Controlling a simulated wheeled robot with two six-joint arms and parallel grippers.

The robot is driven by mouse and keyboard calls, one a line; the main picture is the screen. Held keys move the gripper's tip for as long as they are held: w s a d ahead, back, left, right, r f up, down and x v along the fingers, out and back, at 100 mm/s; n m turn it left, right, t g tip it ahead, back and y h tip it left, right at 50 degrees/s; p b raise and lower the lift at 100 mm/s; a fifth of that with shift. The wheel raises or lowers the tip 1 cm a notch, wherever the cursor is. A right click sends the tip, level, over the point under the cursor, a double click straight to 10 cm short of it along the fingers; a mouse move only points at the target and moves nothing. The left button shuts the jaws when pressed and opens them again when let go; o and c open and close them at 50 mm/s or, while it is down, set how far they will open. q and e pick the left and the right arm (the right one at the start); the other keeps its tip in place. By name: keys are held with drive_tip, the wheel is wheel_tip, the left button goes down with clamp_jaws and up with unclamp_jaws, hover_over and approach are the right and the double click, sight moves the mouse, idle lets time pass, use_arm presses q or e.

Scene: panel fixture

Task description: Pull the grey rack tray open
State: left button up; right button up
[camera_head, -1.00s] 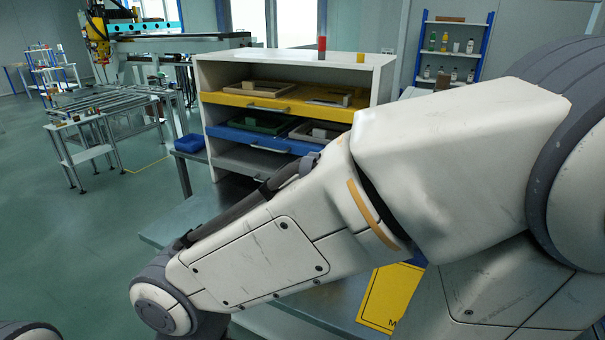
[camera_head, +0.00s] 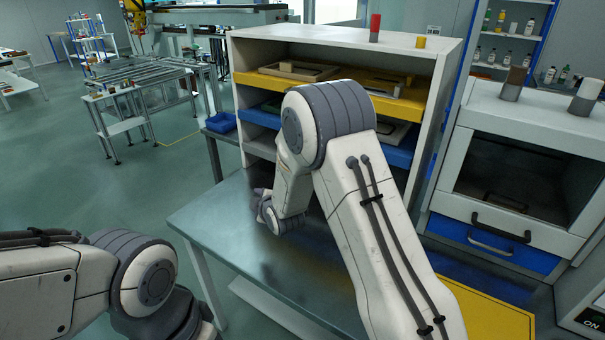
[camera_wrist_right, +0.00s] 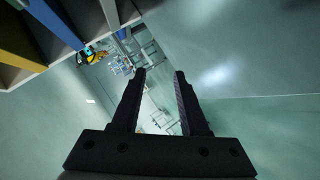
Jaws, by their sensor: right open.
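The grey rack tray (camera_head: 260,146) is the lowest tray in the white rack (camera_head: 300,44), below the blue one. Only its left part shows in the head view; my right arm covers the rest, and its handle cannot be made out. My right gripper (camera_wrist_right: 161,75) is open and empty in the right wrist view, its two dark fingers apart. It is in front of the rack, above the bench, not touching any tray. In the head view only the right wrist shows clearly. My left arm shows at the lower left, but its gripper is out of frame.
The yellow tray (camera_head: 262,82) and blue tray (camera_head: 255,117) sit above the grey one. A metal bench (camera_head: 215,225) stands before the rack, clear at the left. A blue bin (camera_head: 221,123) is left of the rack. A cabinet with a blue drawer (camera_head: 490,245) stands at right.

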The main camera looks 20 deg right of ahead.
drive_tip(key=w+d+f+n+t+h, duration=0.1)
drive_tip(key=d+f+n+t+h, duration=0.2)
drive_tip(key=d, duration=0.6)
drive_tip(key=w+d+f+n+t+h, duration=0.1)
drive_tip(key=w+d+f+t, duration=0.2)
drive_tip(key=d, duration=0.6)
drive_tip(key=shift+t, duration=0.5)
drive_tip(key=w, duration=0.3)
drive_tip(key=w+r+p, duration=0.1)
drive_tip(key=w, duration=0.1)
drive_tip(key=w+p, duration=0.1)
drive_tip(key=w, duration=0.2)
drive_tip(key=shift+w+d+r, duration=0.2)
drive_tip(key=shift+w+r, duration=0.1)
clamp_jaws()
drive_tip(key=shift+s+d+f, duration=0.1)
